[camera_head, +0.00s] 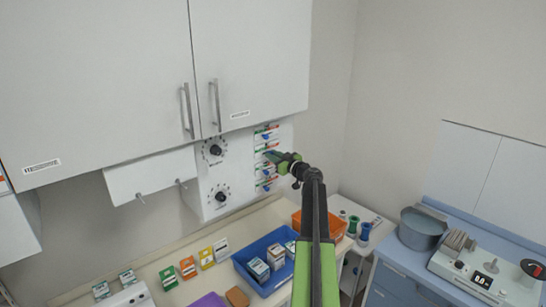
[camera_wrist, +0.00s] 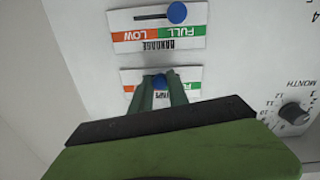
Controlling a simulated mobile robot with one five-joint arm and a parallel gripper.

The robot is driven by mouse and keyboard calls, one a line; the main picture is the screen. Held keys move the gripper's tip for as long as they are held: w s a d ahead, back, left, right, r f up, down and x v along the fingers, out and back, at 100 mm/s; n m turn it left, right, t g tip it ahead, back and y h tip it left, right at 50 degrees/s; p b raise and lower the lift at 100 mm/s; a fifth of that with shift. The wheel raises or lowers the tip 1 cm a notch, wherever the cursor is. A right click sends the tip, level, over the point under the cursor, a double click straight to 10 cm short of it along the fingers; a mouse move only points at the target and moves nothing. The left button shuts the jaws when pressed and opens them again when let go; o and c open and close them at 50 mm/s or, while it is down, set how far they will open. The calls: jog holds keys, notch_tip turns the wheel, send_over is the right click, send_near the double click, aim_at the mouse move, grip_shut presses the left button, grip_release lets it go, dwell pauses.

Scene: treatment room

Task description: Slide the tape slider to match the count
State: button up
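The slider panel (camera_head: 285,135) on the wall unit carries several stacked slider labels with blue knobs. My gripper (camera_head: 272,156) is at this column, in front of one of the middle labels. In the wrist view my two green fingertips (camera_wrist: 161,88) straddle a blue slider knob (camera_wrist: 160,81) on a red, white and green label (camera_wrist: 130,78). The fingers cover much of this label, and its name is not readable. Whether the fingers press on the knob cannot be told. The label beside it, upside down, reads BANDAGE (camera_wrist: 155,45), with its blue knob (camera_wrist: 177,12) at the FULL end.
Two round dials (camera_head: 215,150) are left of the sliders; one marked MONTH (camera_wrist: 294,113) shows in the wrist view. Cabinets (camera_head: 120,60) hang above. The counter below holds a blue bin (camera_head: 250,256), an orange bin (camera_head: 335,228) and small boxes.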

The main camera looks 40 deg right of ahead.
grip_shut()
dwell(1.0)
